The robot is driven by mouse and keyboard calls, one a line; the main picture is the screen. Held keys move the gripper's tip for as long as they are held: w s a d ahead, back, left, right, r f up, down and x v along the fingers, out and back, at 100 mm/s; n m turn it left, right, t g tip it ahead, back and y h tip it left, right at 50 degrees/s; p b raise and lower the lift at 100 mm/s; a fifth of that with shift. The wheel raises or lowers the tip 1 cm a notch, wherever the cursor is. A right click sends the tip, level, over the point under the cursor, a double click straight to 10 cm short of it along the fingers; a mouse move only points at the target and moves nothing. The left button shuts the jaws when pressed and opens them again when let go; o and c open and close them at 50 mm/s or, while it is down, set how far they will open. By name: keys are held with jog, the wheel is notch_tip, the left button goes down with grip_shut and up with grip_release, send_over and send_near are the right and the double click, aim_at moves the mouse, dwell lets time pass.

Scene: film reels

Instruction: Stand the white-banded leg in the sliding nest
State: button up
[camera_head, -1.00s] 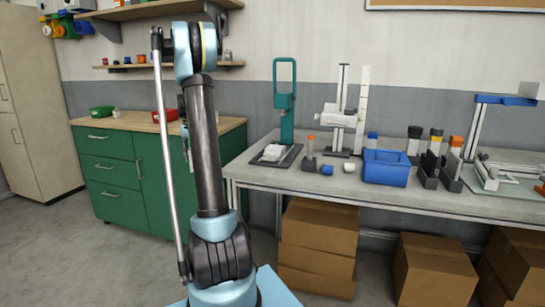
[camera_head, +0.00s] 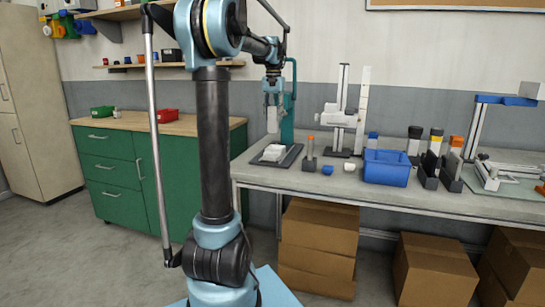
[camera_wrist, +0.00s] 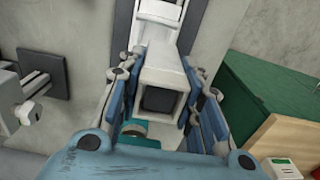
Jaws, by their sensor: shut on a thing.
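My gripper (camera_head: 272,82) is raised over the left end of the bench, in front of the teal press (camera_head: 291,118). It is shut on a pale, square-sectioned leg (camera_head: 271,117), which hangs upright below the fingers in the head view. In the wrist view the leg (camera_wrist: 160,72) sits between both fingers, its near end dark. The white nest (camera_head: 272,153) lies on the dark base plate of the press, below the leg and apart from it. White parts (camera_wrist: 165,10) show beyond the leg in the wrist view. I cannot make out the white band.
A blue bin (camera_head: 386,168) stands mid-bench. A tall white stand (camera_head: 344,115) is behind. Dark holders with coloured-top pieces (camera_head: 432,160) stand right.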

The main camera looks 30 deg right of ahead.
jog(key=shift+s+d+r, duration=0.2)
jog(key=shift+s, duration=0.3)
jog(key=shift+s+f, duration=0.1)
jog(key=shift+f, duration=4.8)
jog(key=o, duration=1.2)
